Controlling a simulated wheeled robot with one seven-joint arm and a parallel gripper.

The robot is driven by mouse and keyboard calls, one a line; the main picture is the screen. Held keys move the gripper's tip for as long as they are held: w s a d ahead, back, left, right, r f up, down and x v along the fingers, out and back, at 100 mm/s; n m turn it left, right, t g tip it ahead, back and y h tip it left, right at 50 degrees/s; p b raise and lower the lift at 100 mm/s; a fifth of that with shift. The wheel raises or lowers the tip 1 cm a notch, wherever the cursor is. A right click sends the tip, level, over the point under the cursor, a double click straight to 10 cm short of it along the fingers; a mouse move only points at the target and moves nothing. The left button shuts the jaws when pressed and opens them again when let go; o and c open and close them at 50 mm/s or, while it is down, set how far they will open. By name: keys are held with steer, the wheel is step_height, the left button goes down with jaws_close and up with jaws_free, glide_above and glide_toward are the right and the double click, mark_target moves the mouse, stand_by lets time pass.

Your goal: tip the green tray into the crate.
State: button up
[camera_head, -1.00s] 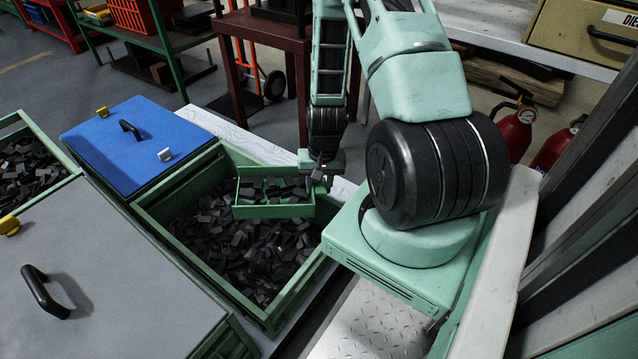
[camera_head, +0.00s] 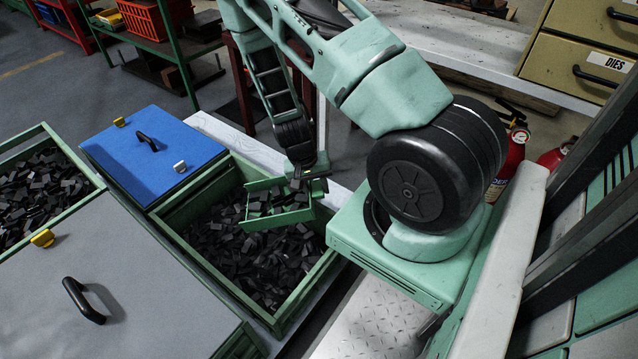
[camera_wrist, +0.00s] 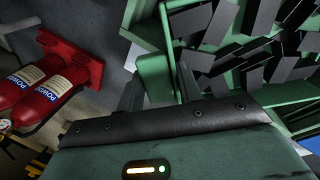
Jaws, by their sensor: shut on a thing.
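The green tray (camera_head: 281,220) holds several dark flat stamped parts and hangs over the open green crate (camera_head: 308,287). It is tilted in the head view, its front edge sloping down to the left. My gripper (camera_head: 310,178) is at the tray's far right corner and shut on it. In the wrist view my gripper (camera_wrist: 160,86) shows against the tray's green wall, with parts (camera_wrist: 235,40) in the tray at the upper right. The crate is well filled with similar dark parts.
A box with a blue lid (camera_head: 150,150) and a grey-lidded box (camera_head: 120,280) stand left of the crate. Another open box of parts (camera_head: 45,180) is at far left. A red fire extinguisher (camera_head: 508,165) stands at right.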

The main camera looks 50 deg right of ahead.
steer(key=shift+g+h, duration=0.7)
steer(key=p+v, duration=0.4)
steer(key=shift+w+a+r, duration=0.1)
steer(key=shift+w, duration=0.1)
steer(key=w+r+p, duration=0.1)
steer(key=a+r+g+h+p, duration=0.1)
steer(key=p, duration=0.1)
steer(key=shift+w+a+r+p, duration=0.15)
steer(key=shift+w+a+p, duration=0.15)
steer(key=shift+w, duration=0.1)
steer(key=shift+w+a+r+g+h, duration=1.1)
steer(key=shift+w+a+r+g, duration=0.4)
steer(key=shift+w+r, duration=0.25)
steer(key=shift+s+d+f+t+y+p, duration=0.2)
steer(key=shift+s+d+f+t+y, duration=0.5)
steer(key=shift+s+f, duration=0.35)
steer(key=shift+s+d+f+t+y+p, duration=0.15)
steer(key=shift+s+d+f+t+y, duration=0.35)
steer(key=shift+s+d+f+t, duration=0.55)
steer(key=shift+s+d+f+t+y+p, duration=0.3)
steer(key=shift+s+d+f+y, duration=0.4)
steer(key=shift+f, duration=0.65)
steer(key=shift+s, duration=0.1)
